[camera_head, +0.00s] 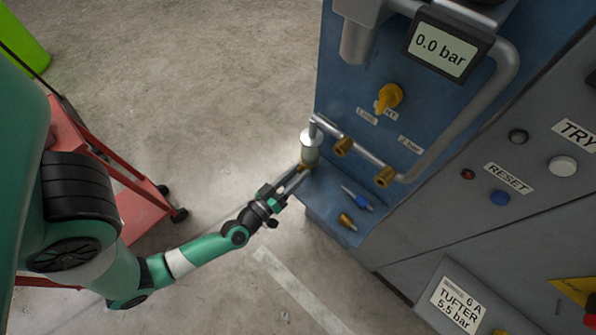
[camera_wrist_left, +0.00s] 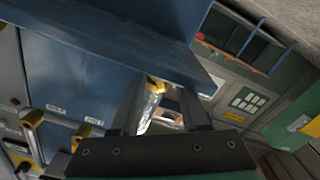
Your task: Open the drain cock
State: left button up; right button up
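The drain cock seems to be the small brass fitting (camera_head: 305,167) under the silvery filter bowl (camera_head: 310,146), at the left edge of the blue panel. My left gripper (camera_head: 297,182) is just below it, reaching in from the lower left. In the left wrist view, the gripper's two dark fingers (camera_wrist_left: 166,108) stand apart. A shiny clear bowl (camera_wrist_left: 152,108) with a brass end (camera_wrist_left: 156,84) shows in the gap between them. I cannot tell whether the fingers touch it. My right gripper is in neither view.
The blue panel (camera_head: 350,75) carries a yellow knob (camera_head: 388,97), a display (camera_head: 441,50) reading 0.0 bar and brass fittings on a pipe. A blue-capped tool (camera_head: 361,202) and a brass piece (camera_head: 347,221) lie on the ledge below. A red trolley (camera_head: 135,212) stands left; floor between is clear.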

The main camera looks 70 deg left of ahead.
pick_arm(q)
grip_shut()
jog(key=m+p, duration=0.4)
jog(key=p, duration=0.1)
jog(key=shift+d+r, duration=0.1)
jog(key=shift+r, duration=0.25)
jog(key=shift+f+m+p, duration=0.25)
jog(key=shift+m+p, duration=0.15)
jog(key=shift+m, duration=0.4)
jog(key=shift+o, duration=0.3)
grip_release()
jog(key=shift+w, duration=0.1)
